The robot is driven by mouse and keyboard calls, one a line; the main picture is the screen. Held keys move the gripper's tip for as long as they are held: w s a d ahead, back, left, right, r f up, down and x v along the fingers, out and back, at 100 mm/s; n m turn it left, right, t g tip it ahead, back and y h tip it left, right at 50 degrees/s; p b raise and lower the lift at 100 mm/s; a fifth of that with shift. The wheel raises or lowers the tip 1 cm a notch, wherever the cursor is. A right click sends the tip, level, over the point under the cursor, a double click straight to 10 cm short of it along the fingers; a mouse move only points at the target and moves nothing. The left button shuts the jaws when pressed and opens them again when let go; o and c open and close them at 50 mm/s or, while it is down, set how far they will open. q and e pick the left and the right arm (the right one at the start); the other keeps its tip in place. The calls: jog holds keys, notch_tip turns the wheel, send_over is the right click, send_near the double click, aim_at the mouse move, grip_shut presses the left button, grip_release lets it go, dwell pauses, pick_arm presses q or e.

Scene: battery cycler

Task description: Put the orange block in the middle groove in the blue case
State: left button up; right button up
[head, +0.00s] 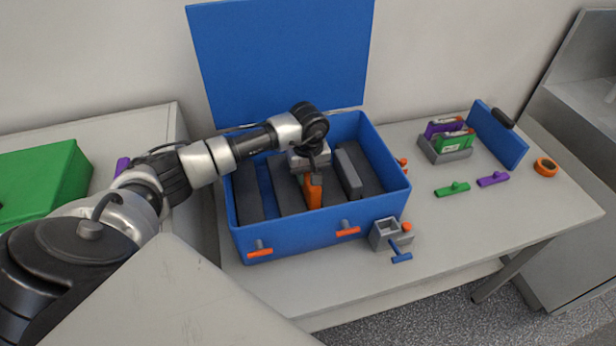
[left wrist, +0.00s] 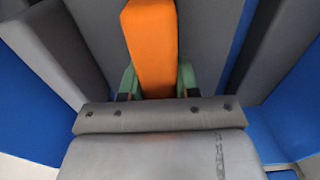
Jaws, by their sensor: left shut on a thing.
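The blue case (head: 300,238) stands open on the table with its blue lid (head: 285,60) raised behind it. Inside are dark grey padding pieces (head: 247,195) with gaps between them and one lighter grey upright piece (head: 348,172). My left gripper (head: 313,176) reaches down into the case and is shut on the orange block (head: 314,194). In the left wrist view the orange block (left wrist: 152,48) stands between the green fingertips of my left gripper (left wrist: 158,82), with grey padding on both sides. The block's lower end is hidden, so I cannot tell how deep it sits. My right gripper is not in view.
A small grey holder (head: 385,233) and a blue T-shaped piece (head: 401,257) lie at the case's front right corner. Further right are a grey rack (head: 445,153), green (head: 452,189) and purple (head: 493,179) pieces, and an orange ring (head: 546,167). A green box (head: 45,185) is at left.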

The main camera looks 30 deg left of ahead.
pick_arm(q)
jog(key=shift+f, duration=1.05)
jog(key=o, duration=0.9)
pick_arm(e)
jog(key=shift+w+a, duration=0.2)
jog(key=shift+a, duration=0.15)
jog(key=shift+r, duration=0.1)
pick_arm(q)
jog(key=shift+r, duration=0.25)
jog(key=shift+w+r, duration=0.1)
jog(key=shift+r, duration=0.25)
notch_tip(320, 180, up, 11)
jog(key=b, duration=0.3)
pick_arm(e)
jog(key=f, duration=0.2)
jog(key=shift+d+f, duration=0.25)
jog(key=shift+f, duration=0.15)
